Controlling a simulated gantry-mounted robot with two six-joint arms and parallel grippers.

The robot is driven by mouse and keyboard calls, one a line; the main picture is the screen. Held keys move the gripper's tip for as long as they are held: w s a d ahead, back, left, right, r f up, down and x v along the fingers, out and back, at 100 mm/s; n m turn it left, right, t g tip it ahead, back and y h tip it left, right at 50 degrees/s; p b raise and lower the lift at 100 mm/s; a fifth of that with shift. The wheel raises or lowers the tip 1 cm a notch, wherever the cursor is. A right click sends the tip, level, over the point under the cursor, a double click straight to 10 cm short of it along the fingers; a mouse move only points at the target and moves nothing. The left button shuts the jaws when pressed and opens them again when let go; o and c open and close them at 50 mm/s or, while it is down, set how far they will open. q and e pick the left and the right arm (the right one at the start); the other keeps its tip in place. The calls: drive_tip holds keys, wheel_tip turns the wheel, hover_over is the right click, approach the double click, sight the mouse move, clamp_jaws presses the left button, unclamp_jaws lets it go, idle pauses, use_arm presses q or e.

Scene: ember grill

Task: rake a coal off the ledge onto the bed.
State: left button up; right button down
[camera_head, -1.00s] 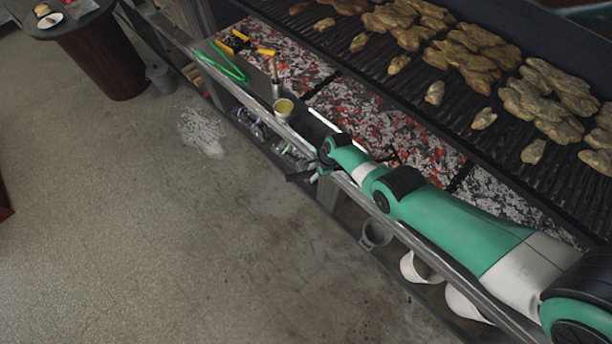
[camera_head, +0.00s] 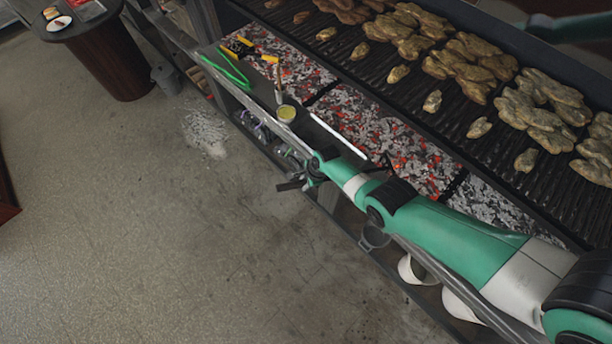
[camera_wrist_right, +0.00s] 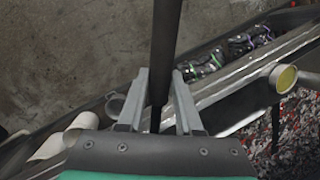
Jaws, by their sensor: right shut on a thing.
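My right gripper (camera_head: 292,182) is at the front edge of the grill, by the narrow ledge (camera_head: 318,128). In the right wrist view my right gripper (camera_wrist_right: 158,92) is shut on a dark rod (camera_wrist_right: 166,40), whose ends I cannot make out. The coal bed (camera_head: 375,125), grey ash with glowing red pieces, lies behind the ledge. It also shows at the lower right of the wrist view (camera_wrist_right: 296,140). I cannot make out a single coal on the ledge; my arm covers part of it. My left gripper is not in view.
A cup with yellow contents (camera_head: 286,114) stands on the ledge, left of my right arm. Green tongs (camera_head: 232,72) lie farther left. The grate (camera_head: 400,85) with browned meat is behind the coals. White containers (camera_head: 415,268) sit on the shelf below.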

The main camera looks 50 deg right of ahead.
sight(276, 187)
drive_tip(key=w+a+b, duration=0.1)
drive_tip(key=w+a, duration=0.1)
drive_tip(key=w+a+r+b, duration=0.1)
drive_tip(key=w+a, duration=0.1)
drive_tip(key=a, duration=0.1)
drive_tip(key=w+a+b, duration=0.1)
drive_tip(key=w+a, duration=0.1)
drive_tip(key=a, duration=0.1)
drive_tip(key=shift+a+r, duration=0.1)
drive_tip(key=shift+r, duration=0.25)
drive_tip(key=w+a+b, duration=0.1)
drive_tip(key=w+a+r+b, duration=0.1)
drive_tip(key=a, duration=0.1)
drive_tip(key=w+a+b, duration=0.1)
drive_tip(key=b, duration=0.1)
drive_tip(key=shift+a+r, duration=0.2)
drive_tip(key=shift+s+d, duration=0.1)
drive_tip(key=shift+d, duration=0.05)
